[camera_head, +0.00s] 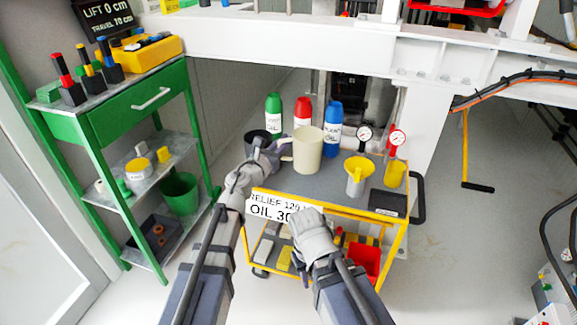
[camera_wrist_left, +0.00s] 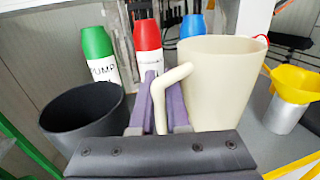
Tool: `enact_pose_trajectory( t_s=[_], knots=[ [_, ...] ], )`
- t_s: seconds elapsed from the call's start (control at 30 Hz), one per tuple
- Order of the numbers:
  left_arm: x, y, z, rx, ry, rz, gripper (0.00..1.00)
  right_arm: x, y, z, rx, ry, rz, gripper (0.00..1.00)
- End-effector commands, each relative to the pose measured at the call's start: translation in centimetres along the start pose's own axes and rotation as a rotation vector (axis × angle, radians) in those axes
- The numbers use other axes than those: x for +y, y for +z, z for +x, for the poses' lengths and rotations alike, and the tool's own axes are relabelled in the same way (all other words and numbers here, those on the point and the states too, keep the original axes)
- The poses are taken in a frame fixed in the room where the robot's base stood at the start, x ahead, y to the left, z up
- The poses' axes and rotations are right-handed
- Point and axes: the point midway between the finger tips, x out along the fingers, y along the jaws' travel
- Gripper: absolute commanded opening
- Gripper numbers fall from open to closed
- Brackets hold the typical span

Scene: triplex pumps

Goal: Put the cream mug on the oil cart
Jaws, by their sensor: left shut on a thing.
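The cream mug (camera_head: 308,150) stands upright over the grey top of the oil cart (camera_head: 330,190); I cannot tell whether its base touches. My left gripper (camera_head: 281,152) is shut on the mug's handle, which lies between the purple-grey fingers in the left wrist view (camera_wrist_left: 160,110). The mug's body (camera_wrist_left: 218,85) is right of the fingers there, and its base is hidden. My right gripper (camera_head: 312,232) is low in front of the cart's front edge, apart from the mug; its fingers are not clear.
A black mug (camera_head: 257,146) is close left of my left gripper. Green (camera_head: 274,115), red (camera_head: 303,112) and blue (camera_head: 332,128) bottles stand behind the cream mug. A yellow funnel (camera_head: 357,172) is to its right. A green shelf (camera_head: 90,140) is at the left.

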Motion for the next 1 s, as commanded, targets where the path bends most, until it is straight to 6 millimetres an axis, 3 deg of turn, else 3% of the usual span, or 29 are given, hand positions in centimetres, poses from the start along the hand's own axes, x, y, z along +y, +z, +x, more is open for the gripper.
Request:
enact_pose_trajectory(
  t_s=[0.03, 0.33, 0.63, 1.0],
  knots=[
    [0.0, -1.4, 0.0, 0.000, 0.000, 0.000, 0.00, -0.2, -0.1, 1.4, 0.001, -0.001, -0.001, 0.33],
    [0.0, -2.0, 0.0, 0.000, -0.001, 0.000, 0.00, -0.3, -0.1, 2.0, 0.001, -0.003, -0.004, 0.33],
    [0.0, -5.4, 0.0, 0.000, -0.001, 0.000, 0.00, -0.7, -0.3, 5.3, 0.002, -0.004, -0.003, 0.33],
    [0.0, -5.5, 0.0, 0.000, -0.001, 0.000, 0.00, -0.7, -0.4, 5.4, 0.002, -0.004, -0.001, 0.33]
  ],
)
